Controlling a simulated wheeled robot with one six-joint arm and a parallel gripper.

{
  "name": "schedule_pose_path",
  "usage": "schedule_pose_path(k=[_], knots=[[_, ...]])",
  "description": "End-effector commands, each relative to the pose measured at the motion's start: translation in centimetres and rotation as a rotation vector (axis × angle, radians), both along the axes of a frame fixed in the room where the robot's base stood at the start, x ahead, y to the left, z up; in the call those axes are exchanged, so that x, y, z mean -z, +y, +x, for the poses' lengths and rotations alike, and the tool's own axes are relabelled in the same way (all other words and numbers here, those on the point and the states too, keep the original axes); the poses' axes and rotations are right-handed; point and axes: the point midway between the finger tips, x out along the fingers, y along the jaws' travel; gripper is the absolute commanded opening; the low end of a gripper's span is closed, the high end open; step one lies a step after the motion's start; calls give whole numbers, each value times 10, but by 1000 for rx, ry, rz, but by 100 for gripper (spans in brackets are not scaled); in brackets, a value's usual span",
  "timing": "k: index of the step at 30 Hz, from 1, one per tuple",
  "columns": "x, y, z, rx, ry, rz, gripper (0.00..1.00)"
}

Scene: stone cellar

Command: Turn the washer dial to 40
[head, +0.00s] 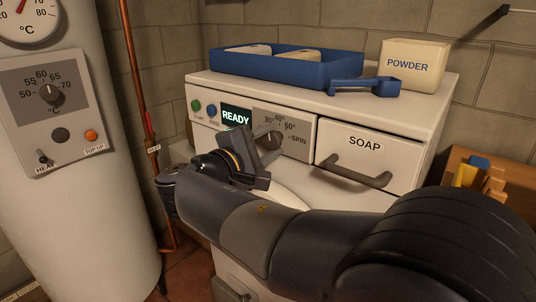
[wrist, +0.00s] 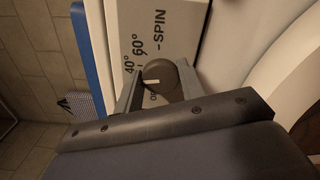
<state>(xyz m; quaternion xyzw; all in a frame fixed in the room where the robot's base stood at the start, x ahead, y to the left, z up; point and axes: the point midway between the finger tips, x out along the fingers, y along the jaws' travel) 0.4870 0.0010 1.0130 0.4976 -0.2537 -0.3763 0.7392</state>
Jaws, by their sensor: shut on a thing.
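The washer dial (wrist: 177,82) is a dark round knob on a grey panel (wrist: 172,25). My gripper (wrist: 158,86) is shut on it, with one finger on each side. The dial's white mark points left in the wrist view, roughly toward the panel's 40° side; I cannot tell whether it lines up exactly. The 40°, 60° and SPIN labels show; the 30 is hidden in the wrist view. In the head view, the dial (head: 271,137) is partly behind my gripper (head: 262,150), and 30, 40, 60 and SPIN are readable around it.
The washer display (head: 237,117) reads READY, with green and blue buttons to its left. The SOAP drawer (head: 368,149) with its protruding handle is right of the dial. A blue tray (head: 285,72), a blue scoop (head: 365,87) and a POWDER box (head: 411,65) stand on top. A boiler (head: 75,200) stands left.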

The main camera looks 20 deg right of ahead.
Motion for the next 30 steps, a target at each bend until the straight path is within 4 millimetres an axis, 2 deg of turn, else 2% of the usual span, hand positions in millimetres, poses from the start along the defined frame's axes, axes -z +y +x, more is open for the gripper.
schedule_pose_path(k=[1, 11, 28, 29, 30], knots=[[5, 0, 0, -1, -24, 19, 15], [3, 0, 0, 0, -131, 98, 15], [1, 0, 0, 1, -151, 113, 15], [2, 0, 0, 1, -151, 113, 40], [1, 0, 0, 1, -151, 113, 43]])
